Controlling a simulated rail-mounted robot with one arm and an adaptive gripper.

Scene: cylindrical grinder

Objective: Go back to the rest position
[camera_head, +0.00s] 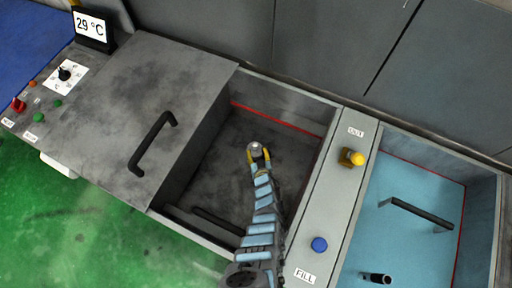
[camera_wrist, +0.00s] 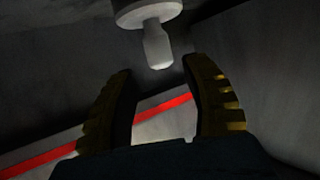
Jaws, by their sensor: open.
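My gripper (camera_head: 260,160) reaches down into the open left tank (camera_head: 225,185) in the head view. Its two yellow fingers are apart, and a small pale round part (camera_head: 254,147) shows at their tips. In the wrist view my gripper (camera_wrist: 160,85) is open, with nothing between the fingers. A pale stepped cylindrical part (camera_wrist: 157,40) lies just beyond the fingertips and looks apart from them. What supports this part is cut off at the top of the wrist view.
A grey lid with a black handle (camera_head: 152,143) lies left of the opening. A divider (camera_head: 322,205) carries a yellow knob (camera_head: 352,157) and a blue button (camera_head: 319,244). A blue-filled tank (camera_head: 410,230) is on the right. A control panel with a display (camera_head: 90,27) stands at left.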

